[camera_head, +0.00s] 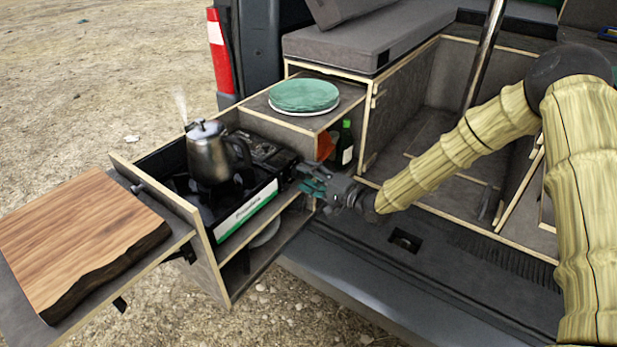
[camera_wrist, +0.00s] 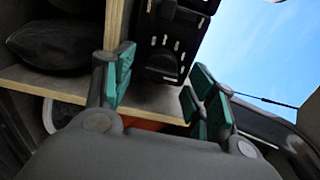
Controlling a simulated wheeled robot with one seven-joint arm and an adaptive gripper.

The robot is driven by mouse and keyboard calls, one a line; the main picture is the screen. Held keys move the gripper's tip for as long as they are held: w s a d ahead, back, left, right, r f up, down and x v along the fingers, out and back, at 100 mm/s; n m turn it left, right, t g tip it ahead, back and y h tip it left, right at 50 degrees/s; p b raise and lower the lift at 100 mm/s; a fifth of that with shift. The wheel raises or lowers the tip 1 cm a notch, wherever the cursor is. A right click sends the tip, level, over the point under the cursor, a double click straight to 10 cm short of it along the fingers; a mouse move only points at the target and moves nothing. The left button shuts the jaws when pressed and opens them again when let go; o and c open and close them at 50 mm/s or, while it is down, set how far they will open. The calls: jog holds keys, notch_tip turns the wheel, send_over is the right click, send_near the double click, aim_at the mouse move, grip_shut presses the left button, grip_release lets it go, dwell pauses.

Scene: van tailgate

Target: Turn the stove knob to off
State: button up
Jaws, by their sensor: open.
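The camping stove (camera_head: 240,206) sits in the slide-out wooden drawer unit, its green-and-white labelled front facing the tailgate. A steaming metal kettle (camera_head: 210,155) stands on it. My gripper (camera_head: 307,181) is at the right end of the stove, with a small gap or contact that I cannot tell. In the wrist view my gripper (camera_wrist: 162,68) has its two green-padded fingers spread apart, with nothing held. A black part with pale marks (camera_wrist: 172,50), apparently the stove, lies beyond and between them. I cannot make out the knob in either view.
A wooden board (camera_head: 80,235) lies on the left shelf. A dark bottle (camera_head: 345,146) stands in the compartment behind my gripper. The tailgate sill (camera_head: 400,270) in front is clear.

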jog(key=v, duration=1.2)
dwell(0.3)
jog(key=s+d+f+n+g+h+p, duration=0.15)
jog(key=s+f+g+h, duration=0.45)
jog(key=s+f, duration=1.5)
jog(key=s+d+f+n+g+h, duration=0.2)
jog(key=s+d+f+h, duration=0.1)
jog(key=s, duration=0.8)
jog(key=s+d+f+n+g+h, duration=0.2)
jog(key=s+d, duration=0.5)
jog(key=s, duration=0.5)
notch_tip(320, 180, down, 2)
jog(key=n+h, duration=0.1)
jog(key=h, duration=0.2)
jog(key=shift+d+g+h, duration=0.2)
jog(key=shift+g+h, duration=0.1)
jog(key=shift+w+f+n, duration=0.1)
jog(key=shift+f+n, duration=0.05)
jog(key=shift+n, duration=0.1)
